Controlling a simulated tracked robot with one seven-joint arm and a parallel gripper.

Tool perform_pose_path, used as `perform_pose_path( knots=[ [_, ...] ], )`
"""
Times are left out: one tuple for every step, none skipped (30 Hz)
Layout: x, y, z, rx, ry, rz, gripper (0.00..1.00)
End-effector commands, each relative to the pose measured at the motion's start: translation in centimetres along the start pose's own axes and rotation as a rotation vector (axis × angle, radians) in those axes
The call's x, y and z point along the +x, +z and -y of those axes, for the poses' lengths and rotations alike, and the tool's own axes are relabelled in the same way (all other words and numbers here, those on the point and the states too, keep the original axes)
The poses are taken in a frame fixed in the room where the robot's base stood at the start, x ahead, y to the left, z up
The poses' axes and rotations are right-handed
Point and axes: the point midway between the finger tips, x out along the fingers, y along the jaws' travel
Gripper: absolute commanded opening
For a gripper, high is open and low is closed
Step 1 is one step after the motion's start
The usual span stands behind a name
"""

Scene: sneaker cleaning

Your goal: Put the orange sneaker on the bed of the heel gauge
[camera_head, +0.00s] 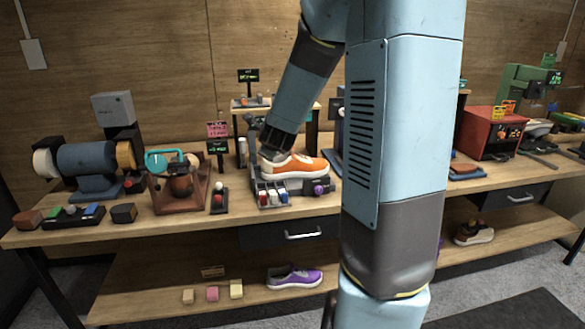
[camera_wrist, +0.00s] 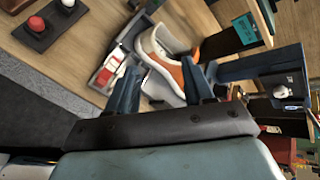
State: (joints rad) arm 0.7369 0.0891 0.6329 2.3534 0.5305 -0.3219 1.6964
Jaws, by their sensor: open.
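The orange sneaker (camera_head: 297,166), with a white sole, sits level over the grey bed of the heel gauge (camera_head: 302,187) in the head view and appears to rest on it. The gauge has red and white blocks or buttons at its front left. My gripper (camera_head: 270,154) is at the sneaker's left end, coming down from above. In the wrist view my gripper (camera_wrist: 161,88) has its two fingers apart, with the sneaker (camera_wrist: 168,58) just beyond and partly between them. Finger contact with the shoe is unclear. The gauge's far side is hidden.
A brown wooden stand with a teal-handled item (camera_head: 178,185) and a small red-and-white button box (camera_head: 219,198) stand left of the gauge. A blue grinder (camera_head: 85,160) is further left. A red cabinet (camera_head: 488,135) is at right. A purple sneaker (camera_head: 294,278) lies on the lower shelf.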

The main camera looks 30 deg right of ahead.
Motion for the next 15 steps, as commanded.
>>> perform_pose_path(
  knots=[
    [-1.6,1.2,-0.6,-0.121,0.024,0.014,0.52],
    [-2.4,1.6,-0.9,-0.196,0.042,0.020,0.52],
    [-3.6,2.1,-1.4,-0.293,0.065,0.028,0.52],
    [-4.5,2.5,-1.9,-0.365,0.082,0.035,0.52],
    [-5.4,2.8,-2.2,-0.437,0.098,0.042,0.52],
    [-6.6,3.2,-2.7,-0.532,0.118,0.052,0.52],
    [-7.6,3.4,-3.0,-0.603,0.134,0.060,0.52],
    [-8.6,3.6,-3.3,-0.673,0.148,0.067,0.52],
    [-9.9,3.8,-3.7,-0.767,0.166,0.077,0.52],
    [-10.9,3.9,-4.0,-0.837,0.180,0.086,0.52],
    [-11.9,4.0,-4.3,-0.906,0.194,0.094,0.52],
    [-13.3,4.0,-4.7,-0.998,0.212,0.107,0.52],
    [-14.3,3.9,-5.0,-1.065,0.226,0.117,0.52],
    [-15.4,3.9,-5.3,-1.132,0.238,0.128,0.52],
    [-16.8,3.7,-5.6,-1.220,0.256,0.143,0.52]
  ],
)
